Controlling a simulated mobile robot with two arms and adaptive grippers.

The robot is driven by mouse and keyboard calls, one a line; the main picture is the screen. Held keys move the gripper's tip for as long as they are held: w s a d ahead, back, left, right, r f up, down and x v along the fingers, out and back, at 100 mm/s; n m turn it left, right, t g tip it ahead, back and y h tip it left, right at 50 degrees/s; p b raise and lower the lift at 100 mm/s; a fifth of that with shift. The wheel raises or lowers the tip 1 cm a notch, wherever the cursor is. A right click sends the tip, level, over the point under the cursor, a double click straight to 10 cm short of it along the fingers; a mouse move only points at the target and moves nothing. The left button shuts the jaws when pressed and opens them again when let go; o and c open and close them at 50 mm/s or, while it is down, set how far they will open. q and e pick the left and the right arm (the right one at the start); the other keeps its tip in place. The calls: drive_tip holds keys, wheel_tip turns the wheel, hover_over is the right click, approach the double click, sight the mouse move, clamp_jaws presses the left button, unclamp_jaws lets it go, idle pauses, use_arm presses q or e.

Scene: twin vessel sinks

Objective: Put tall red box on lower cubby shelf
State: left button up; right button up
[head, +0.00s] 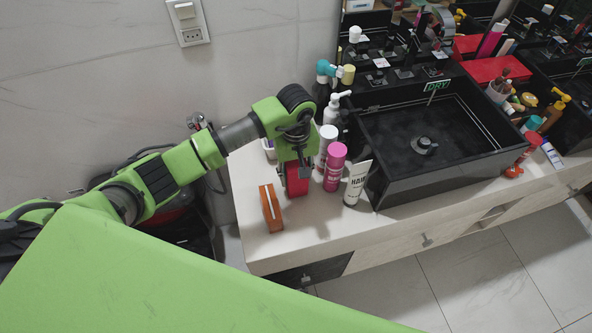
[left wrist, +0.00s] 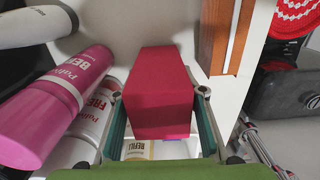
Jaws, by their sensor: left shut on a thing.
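The tall red box (head: 297,181) stands at the left end of the white counter in the head view. My left gripper (head: 295,163) is over it from above, its fingers around the box. In the left wrist view the red box (left wrist: 160,95) sits between the two fingers of the left gripper (left wrist: 161,113), which are shut on it. I cannot tell whether the box still touches the counter. My right gripper is not in view.
A pink bottle (head: 334,167), a white bottle (head: 326,146) and a white tube (head: 357,183) stand close to the right of the box. An orange-brown block (head: 271,208) is near its left. A black vessel sink (head: 400,185) fills the counter beyond the tube.

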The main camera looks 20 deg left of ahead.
use_arm(q)
drive_tip(key=shift+f, duration=0.2)
drive_tip(key=o, duration=1.1)
drive_tip(key=shift+o, duration=0.2)
drive_tip(key=shift+r, duration=0.15)
